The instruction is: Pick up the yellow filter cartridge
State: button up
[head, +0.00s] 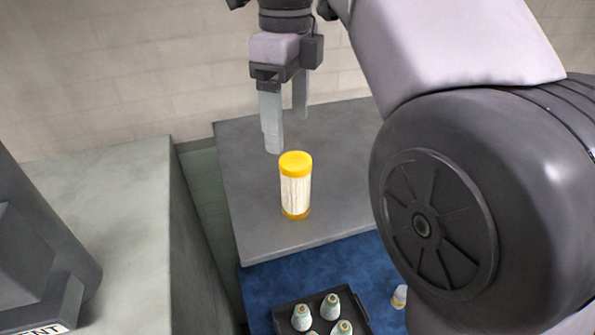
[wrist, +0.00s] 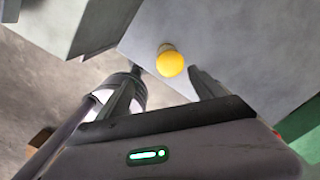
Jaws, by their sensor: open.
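The yellow filter cartridge (head: 295,186) stands upright on a grey tabletop (head: 345,150) in the head view. It has a yellow top cap, a pale pleated body and a yellow base. My gripper (head: 287,130) hangs above and slightly behind it, with its fingers pointing down, apart and empty. In the wrist view the cartridge's round yellow cap (wrist: 170,62) shows just beyond the gap between my fingertips (wrist: 165,75). The fingers do not appear to touch it. Its lower body is mostly hidden under the cap there.
Below the table's front edge, a dark tray (head: 284,318) with several small spools rests on a blue surface (head: 262,282). A small bobbin (head: 399,297) stands to its right. A pale counter (head: 110,230) lies left across a gap. The tabletop around the cartridge is clear.

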aim_at(292, 157)
jog(key=f, duration=0.2)
jog(key=f+b, duration=0.1)
jog(key=f, duration=0.1)
jog(key=shift+s, duration=0.3)
jog(key=w+f, duration=0.2)
jog(key=w+f+b, duration=0.1)
jog(key=f, duration=0.1)
jog(key=shift+w+d+f, duration=0.1)
jog(key=shift+d, duration=0.2)
jog(key=f, duration=0.3)
jog(key=s+f, duration=0.1)
jog(key=shift+d+f, duration=0.3)
jog(key=shift+f, duration=0.05)
jog(key=shift+w+f, duration=0.2)
jog(key=shift+w, duration=0.2)
jog(key=shift+s+r, duration=0.1)
jog(key=shift+s, duration=0.3)
jog(key=c, duration=0.9)
jog(key=shift+w, duration=0.1)
jog(key=c, duration=0.7)
